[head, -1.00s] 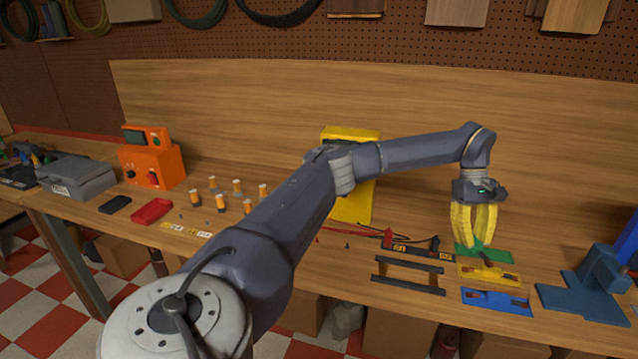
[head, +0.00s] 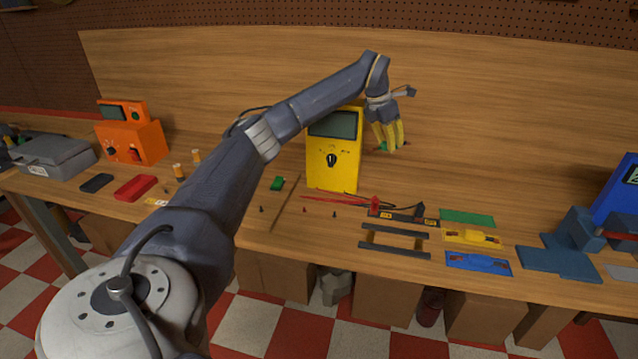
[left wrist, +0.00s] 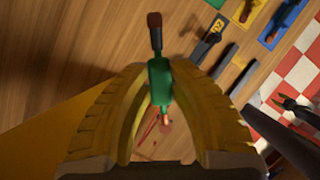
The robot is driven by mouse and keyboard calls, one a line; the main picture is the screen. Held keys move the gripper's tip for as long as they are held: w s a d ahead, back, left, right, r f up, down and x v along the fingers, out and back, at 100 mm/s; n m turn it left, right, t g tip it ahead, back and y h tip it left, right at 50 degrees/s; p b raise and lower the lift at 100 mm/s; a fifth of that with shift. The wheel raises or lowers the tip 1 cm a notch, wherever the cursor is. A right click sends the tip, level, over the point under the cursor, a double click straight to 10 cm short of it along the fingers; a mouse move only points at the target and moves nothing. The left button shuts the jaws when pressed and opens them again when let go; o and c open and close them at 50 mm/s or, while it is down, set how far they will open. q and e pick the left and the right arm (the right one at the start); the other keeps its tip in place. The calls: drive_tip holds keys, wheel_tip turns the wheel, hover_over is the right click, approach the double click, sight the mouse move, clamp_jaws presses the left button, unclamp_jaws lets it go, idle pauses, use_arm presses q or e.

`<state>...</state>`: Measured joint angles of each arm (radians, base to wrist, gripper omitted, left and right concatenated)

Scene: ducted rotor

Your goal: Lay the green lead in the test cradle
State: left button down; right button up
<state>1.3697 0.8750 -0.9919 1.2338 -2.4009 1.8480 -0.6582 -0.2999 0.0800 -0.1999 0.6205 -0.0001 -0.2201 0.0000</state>
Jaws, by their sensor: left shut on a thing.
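My left gripper (head: 391,147) is shut on the green lead (left wrist: 160,85), high above the bench beside the yellow meter. In the left wrist view the lead sits between the yellow fingers, with a dark tip at the top and a copper-coloured end at the bottom. In the head view only a little of its green shows. A pair of dark parallel rails (head: 393,248), which looks like the test cradle, stands on the bench; nothing shows lying across it. The green mat (head: 467,218) is bare.
A yellow mat (head: 487,240) and a blue mat (head: 462,264) each carry a lead. Red probes and a dark labelled strip (head: 402,217) lie behind the rails. The yellow meter (head: 330,175) stands upright at the back. A blue stand (head: 572,262) is at the right.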

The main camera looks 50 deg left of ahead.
sight(383, 200)
use_arm(q)
drive_tip(key=shift+n+y, duration=0.3)
drive_tip(key=shift+n, duration=0.4)
drive_tip(key=shift+f, duration=0.3)
wheel_tip(383, 200, down, 19)
drive_tip(key=shift+f, duration=0.2)
drive_tip(key=shift+f, duration=0.1)
drive_tip(key=c, duration=1.3)
unclamp_jaws()
drive_tip(key=d+v, duration=0.1)
drive_tip(key=v, duration=1)
drive_tip(key=shift+a+r, duration=0.2)
drive_tip(key=shift+a, duration=0.3)
drive_tip(key=shift+o, duration=0.9)
drive_tip(key=shift+s+r, duration=0.15)
drive_tip(key=shift+r, duration=0.2)
